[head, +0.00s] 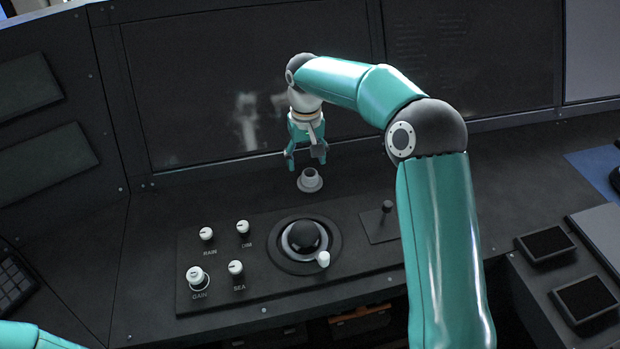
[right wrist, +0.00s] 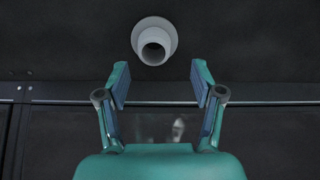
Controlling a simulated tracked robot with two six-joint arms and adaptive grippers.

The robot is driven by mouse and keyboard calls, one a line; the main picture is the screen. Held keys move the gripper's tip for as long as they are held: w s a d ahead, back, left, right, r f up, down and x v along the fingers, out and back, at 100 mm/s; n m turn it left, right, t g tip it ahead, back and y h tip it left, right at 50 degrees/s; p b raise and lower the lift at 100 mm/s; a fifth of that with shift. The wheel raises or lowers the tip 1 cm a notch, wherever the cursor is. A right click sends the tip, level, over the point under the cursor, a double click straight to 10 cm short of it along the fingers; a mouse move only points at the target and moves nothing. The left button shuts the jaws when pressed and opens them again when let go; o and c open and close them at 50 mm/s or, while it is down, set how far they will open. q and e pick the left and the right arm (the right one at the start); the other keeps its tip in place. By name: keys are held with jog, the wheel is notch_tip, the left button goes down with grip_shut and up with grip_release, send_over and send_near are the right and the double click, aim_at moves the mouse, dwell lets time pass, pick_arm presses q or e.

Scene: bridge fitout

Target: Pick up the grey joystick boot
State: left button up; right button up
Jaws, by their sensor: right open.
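The grey joystick boot (head: 310,181) is a small flanged ring with a raised hollow collar. It stands upright on the dark console behind the trackball panel. In the right wrist view the boot (right wrist: 154,41) shows beyond the fingertips, a little left of the middle between them. My right gripper (head: 306,160) points down just above and behind the boot, with its fingers spread and empty. The right wrist view shows both fingers (right wrist: 160,82) apart with nothing between them. Of my left arm only a teal link shows at the bottom left of the head view; its gripper is out of view.
The control panel (head: 265,292) carries several white knobs, a trackball (head: 304,237) and a small white knob (head: 323,259) at its ring. A short black joystick (head: 386,207) stands on a plate to the right. A dark screen (head: 215,85) rises behind the gripper. The console left of the boot is clear.

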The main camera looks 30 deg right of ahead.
aim_at(310, 173)
jog(key=f, duration=0.4)
jog(key=shift+s+d+f, duration=0.25)
jog(key=shift+d+f, duration=0.1)
jog(key=shift+f, duration=0.3)
jog(key=shift+c, duration=0.3)
jog(key=c, duration=1.2)
jog(key=shift+o, duration=0.2)
jog(key=shift+r, duration=0.1)
